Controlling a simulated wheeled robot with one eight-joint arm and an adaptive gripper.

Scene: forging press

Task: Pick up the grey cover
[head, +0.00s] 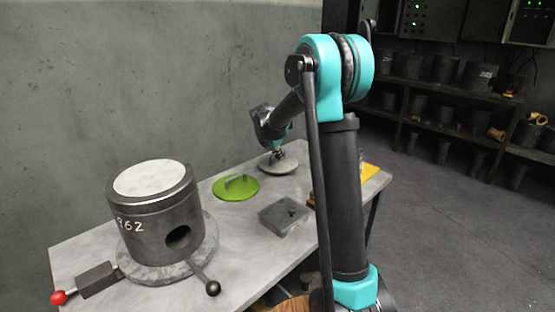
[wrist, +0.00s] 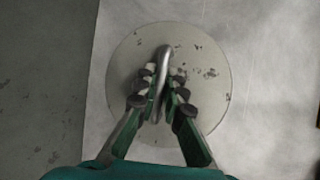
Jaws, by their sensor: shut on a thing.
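The grey cover (head: 281,166) is a flat round disc at the far end of the table, right of the green cover. In the wrist view the grey cover (wrist: 207,65) shows worn spots and an upright metal handle (wrist: 163,62) at its middle. My gripper (wrist: 161,80) is above the disc with its fingers on both sides of the handle, shut on it. In the head view my gripper (head: 276,155) reaches down onto the cover. I cannot tell whether the disc touches the table.
A green cover (head: 236,188) with a handle lies left of the grey one. A large dark cylinder (head: 155,225) on a round base stands at the front left. A grey box (head: 284,216) and a yellow item (head: 369,172) are near my arm. A wall runs behind the table (head: 240,262).

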